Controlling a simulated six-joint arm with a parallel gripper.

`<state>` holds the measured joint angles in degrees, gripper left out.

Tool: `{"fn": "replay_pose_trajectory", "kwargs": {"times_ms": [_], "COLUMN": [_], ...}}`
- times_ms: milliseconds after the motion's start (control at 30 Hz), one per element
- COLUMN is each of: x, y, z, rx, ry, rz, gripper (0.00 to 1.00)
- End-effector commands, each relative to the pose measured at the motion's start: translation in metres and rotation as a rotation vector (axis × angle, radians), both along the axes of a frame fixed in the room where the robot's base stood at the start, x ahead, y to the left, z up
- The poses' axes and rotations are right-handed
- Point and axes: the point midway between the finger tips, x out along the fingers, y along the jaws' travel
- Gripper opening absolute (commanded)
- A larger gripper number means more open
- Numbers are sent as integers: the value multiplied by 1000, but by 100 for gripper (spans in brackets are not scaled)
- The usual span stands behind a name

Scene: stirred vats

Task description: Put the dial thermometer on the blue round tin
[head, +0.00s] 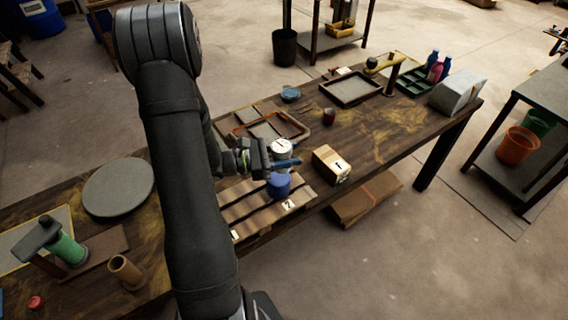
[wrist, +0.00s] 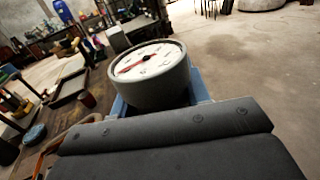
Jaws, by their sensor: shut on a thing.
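The dial thermometer (head: 282,147), a round grey drum with a white face, is in my gripper (head: 284,163). In the wrist view the thermometer (wrist: 152,72) sits between the blue fingers, its face with a red needle turned upward. My gripper is shut on it.
A cardboard box (head: 331,165) stands right of the pallet. The table's front edge is close to the pallet.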

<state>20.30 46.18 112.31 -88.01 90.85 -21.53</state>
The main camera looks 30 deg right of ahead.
Motion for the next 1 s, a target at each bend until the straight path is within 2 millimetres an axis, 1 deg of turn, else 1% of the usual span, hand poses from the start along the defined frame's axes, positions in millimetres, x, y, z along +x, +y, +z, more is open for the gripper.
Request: {"fn": "replay_pose_trajectory", "kwargs": {"times_ms": [33, 167, 267, 433, 533, 967, 1000], "x": [6, 14, 14, 14, 14, 14, 14], "y": [2, 4, 4, 4, 4, 4, 4], "z": [-4, -9, -17, -39, -47, -52, -52], "rx": [0, 0, 1, 2, 0, 0, 1], "ry": [0, 0, 2, 4, 1, 1, 0], "rz": [1, 0, 0, -1, -1, -1, -1], "gripper": [16, 16, 16, 16, 16, 16, 49]}}
